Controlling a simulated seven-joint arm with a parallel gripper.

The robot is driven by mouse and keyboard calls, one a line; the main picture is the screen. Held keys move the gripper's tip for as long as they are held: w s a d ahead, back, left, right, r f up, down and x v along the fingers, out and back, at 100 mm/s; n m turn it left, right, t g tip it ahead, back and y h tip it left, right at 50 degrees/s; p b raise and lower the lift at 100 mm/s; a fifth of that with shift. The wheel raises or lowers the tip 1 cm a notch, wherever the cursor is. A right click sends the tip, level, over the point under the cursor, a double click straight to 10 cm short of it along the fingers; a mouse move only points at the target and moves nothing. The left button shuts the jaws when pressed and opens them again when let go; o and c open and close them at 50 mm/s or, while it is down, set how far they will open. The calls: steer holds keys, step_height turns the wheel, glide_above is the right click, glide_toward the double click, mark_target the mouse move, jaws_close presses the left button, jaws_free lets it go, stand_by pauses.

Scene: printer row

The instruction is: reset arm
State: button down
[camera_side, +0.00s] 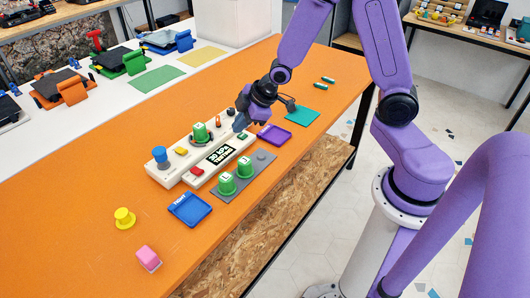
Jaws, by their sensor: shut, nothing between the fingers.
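My gripper (243,122) is at the end of the purple arm, over the far right end of the cream-coloured panel (172,172) on the orange table (95,225). Its fingers are small and dark in this view, and they appear together with nothing held. It is close to the panel, but whether it touches cannot be told. The panel carries a blue knob (160,156), a green knob (200,132) and a dark label (221,155).
Green cylinders (227,184) stand on a grey plate (262,168) in front of the panel. Nearby lie a blue tray (190,209), a purple tray (274,136) and a teal square (301,117). A yellow knob (124,218) and a pink block (148,258) sit at front left.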

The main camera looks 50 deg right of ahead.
steer(key=s+a+r+g, duration=0.1)
steer(key=s+a+r, duration=0.2)
steer(key=s, duration=0.3)
steer(key=s+a+r+g, duration=0.2)
steer(key=s, duration=0.5)
steer(key=s+d+r+g+h, duration=0.1)
steer(key=s+r, duration=0.1)
steer(key=s, duration=0.5)
steer(key=s+d+r+n+g+h, duration=0.1)
steer(key=s+d+r, duration=0.1)
steer(key=s, duration=0.6)
steer(key=shift+r+g, duration=0.3)
steer(key=shift+g, duration=0.1)
